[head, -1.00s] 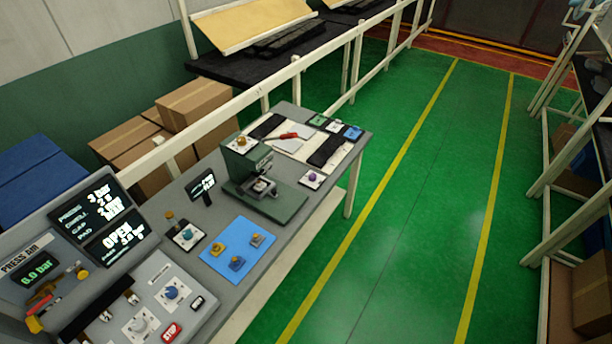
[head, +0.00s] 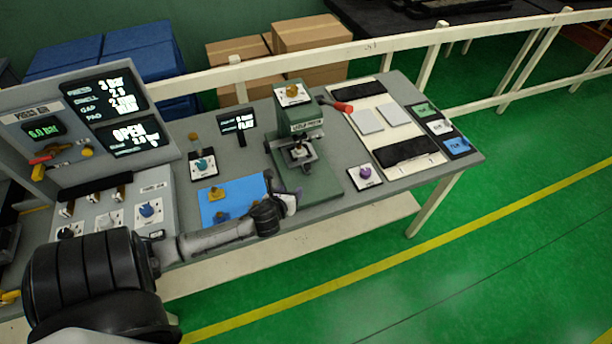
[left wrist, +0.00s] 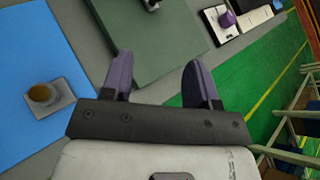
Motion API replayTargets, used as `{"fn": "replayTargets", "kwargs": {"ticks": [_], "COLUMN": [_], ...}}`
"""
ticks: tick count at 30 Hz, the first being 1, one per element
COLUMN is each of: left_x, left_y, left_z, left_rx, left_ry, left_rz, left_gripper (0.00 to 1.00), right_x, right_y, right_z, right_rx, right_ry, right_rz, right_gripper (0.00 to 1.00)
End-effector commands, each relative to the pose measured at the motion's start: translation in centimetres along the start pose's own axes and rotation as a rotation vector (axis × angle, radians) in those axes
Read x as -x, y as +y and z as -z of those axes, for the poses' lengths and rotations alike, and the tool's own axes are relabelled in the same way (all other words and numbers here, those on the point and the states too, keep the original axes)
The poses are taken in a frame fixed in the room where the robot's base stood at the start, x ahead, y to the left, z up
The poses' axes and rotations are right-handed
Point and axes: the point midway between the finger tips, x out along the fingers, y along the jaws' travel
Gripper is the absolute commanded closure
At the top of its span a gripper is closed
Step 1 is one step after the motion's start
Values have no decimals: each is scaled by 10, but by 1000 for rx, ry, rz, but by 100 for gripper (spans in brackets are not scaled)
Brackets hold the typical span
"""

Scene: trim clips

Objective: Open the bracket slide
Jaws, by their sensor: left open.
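The green press (head: 300,117) stands on the grey table, with a metal bracket fixture (head: 299,150) on its green base (head: 322,187). Which part of the fixture slides is too small to tell. My left gripper (head: 287,194) is in front of the base, beside the blue mat. In the left wrist view its two purple fingers (left wrist: 160,68) are spread and empty, pointing at the near edge of the green base (left wrist: 155,45). The fixture shows only partly at the top edge (left wrist: 150,5). My right gripper is not in view.
A blue mat (head: 250,186) with small knobbed pieces lies left of the press; my arm hides part of it. A purple-knobbed piece (head: 365,174) sits right of the base. Left is a control panel (head: 118,203) and a screen (head: 130,137) reading OPEN. Green floor is clear in front.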

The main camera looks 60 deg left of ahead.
Motion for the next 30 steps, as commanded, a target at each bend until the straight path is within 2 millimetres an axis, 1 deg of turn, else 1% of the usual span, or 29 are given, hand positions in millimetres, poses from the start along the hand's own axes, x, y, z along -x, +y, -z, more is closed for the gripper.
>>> {"fn": "replayTargets", "kwargs": {"ticks": [1,4,8,11,14,18,24,30], "left_x": [-12,-24,-36,-48,-64,-92,-127,-152], "left_y": [6,11,14,13,12,12,11,10], "left_z": [1,-5,-10,-12,-13,-14,-16,-18], "left_rx": [-79,-195,-268,-282,-280,-277,-278,-277], "left_ry": [-23,-53,-72,-76,-76,-74,-74,-73], "left_rz": [7,18,24,25,25,24,24,24], "left_gripper": [46,46,46,46,46,46,46,46], "right_x": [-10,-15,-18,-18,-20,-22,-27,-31], "right_y": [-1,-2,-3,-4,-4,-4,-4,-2], "right_z": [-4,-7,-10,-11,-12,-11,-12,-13], "right_rx": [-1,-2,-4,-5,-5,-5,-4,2], "right_ry": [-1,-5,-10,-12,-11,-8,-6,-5], "right_rz": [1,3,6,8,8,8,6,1], "right_gripper": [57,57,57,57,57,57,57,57]}}
